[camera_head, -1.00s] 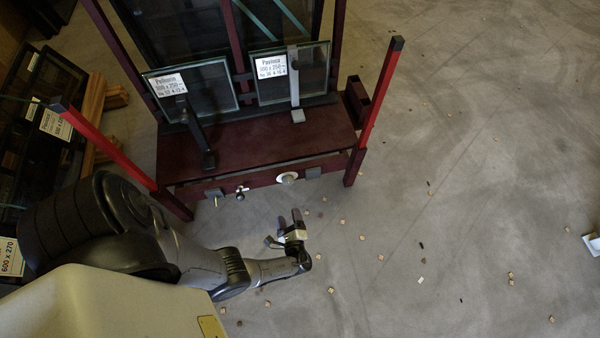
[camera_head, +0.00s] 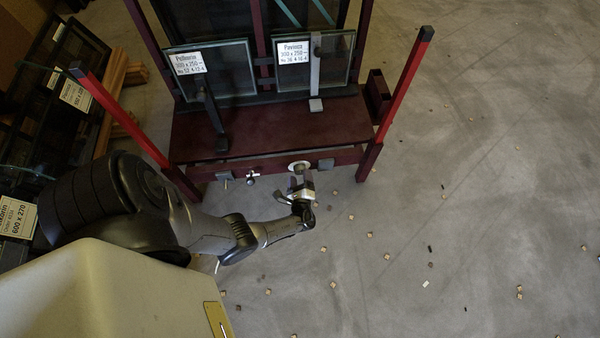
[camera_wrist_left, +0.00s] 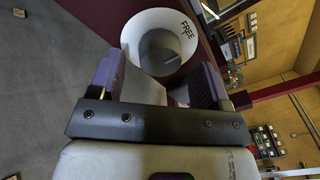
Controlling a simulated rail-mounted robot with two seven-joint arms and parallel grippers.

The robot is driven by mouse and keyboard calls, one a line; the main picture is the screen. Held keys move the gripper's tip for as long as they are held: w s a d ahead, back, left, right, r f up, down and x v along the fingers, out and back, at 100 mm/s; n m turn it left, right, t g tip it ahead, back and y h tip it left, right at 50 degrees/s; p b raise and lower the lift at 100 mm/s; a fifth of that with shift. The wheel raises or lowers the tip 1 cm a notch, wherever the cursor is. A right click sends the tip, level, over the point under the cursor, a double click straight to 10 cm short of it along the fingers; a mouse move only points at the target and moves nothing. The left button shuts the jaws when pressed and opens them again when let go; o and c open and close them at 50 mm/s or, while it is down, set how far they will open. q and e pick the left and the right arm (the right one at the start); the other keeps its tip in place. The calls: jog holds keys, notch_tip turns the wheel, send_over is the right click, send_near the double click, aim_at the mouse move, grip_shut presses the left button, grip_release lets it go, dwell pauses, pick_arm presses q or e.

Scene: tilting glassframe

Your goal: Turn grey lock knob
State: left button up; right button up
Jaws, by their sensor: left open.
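The grey lock knob (camera_wrist_left: 160,48) sits in the middle of a round white dial (camera_wrist_left: 133,38) marked "FREE". The dial (camera_head: 299,164) is on the dark red front rail of the glass frame. My left gripper (camera_head: 299,181) is just in front of the dial and partly overlaps the view of it. In the left wrist view its two fingers (camera_wrist_left: 155,78) are open and the knob lies beyond them, between their lines. The fingers look empty, and I cannot tell whether either one touches the dial. My right gripper is not in view.
Two labelled glass panes (camera_head: 315,62) stand above the dark red shelf (camera_head: 270,125). Red posts (camera_head: 404,85) rise at both sides. The floor at right is open, with small scattered chips.

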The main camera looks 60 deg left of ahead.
pick_arm(q)
jog(key=shift+x, duration=0.85)
jog(key=shift+d, duration=0.1)
jog(key=shift+c, duration=0.4)
jog(key=c, duration=0.8)
jog(key=shift+c, duration=0.2)
